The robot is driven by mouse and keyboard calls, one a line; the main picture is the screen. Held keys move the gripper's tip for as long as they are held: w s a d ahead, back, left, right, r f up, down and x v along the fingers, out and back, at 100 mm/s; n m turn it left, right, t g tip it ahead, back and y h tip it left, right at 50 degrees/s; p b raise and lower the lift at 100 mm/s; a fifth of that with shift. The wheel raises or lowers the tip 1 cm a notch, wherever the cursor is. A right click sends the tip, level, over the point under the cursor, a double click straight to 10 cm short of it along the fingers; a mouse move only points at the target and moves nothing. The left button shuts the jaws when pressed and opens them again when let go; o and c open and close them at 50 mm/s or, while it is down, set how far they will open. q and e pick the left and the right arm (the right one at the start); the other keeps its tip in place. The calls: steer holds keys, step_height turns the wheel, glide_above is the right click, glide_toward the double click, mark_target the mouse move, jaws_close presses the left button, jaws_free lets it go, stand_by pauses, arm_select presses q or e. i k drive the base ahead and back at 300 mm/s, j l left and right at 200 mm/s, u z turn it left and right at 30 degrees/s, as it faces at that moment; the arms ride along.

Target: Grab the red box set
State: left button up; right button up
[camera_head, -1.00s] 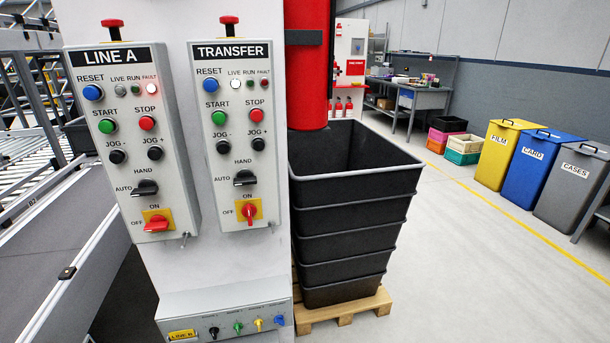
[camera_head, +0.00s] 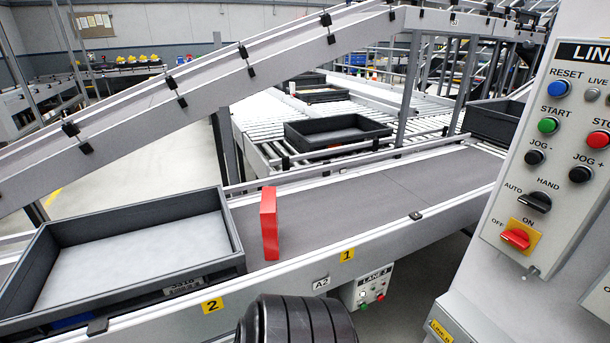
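A red box (camera_head: 269,224) stands upright on the dark grey conveyor belt (camera_head: 340,207). It is narrow and tall, with its thin edge turned toward me. It stands just right of a grey tray (camera_head: 240,262) with a pale inside, which is on the left part of the same conveyor. The tray looks empty. Neither of my grippers shows in this view, so I cannot see whether they are open or shut.
The conveyor's front rail (camera_head: 300,272) runs between me and the box. A sloping conveyor (camera_head: 170,97) crosses above and behind. A control panel (camera_head: 560,150) with buttons and switches stands close at right. Another dark tray (camera_head: 340,143) is on rollers behind. A ribbed black cylinder (camera_head: 297,322) is at bottom centre.

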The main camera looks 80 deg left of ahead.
mark_target(269, 224)
steer(key=u, duration=2.85)
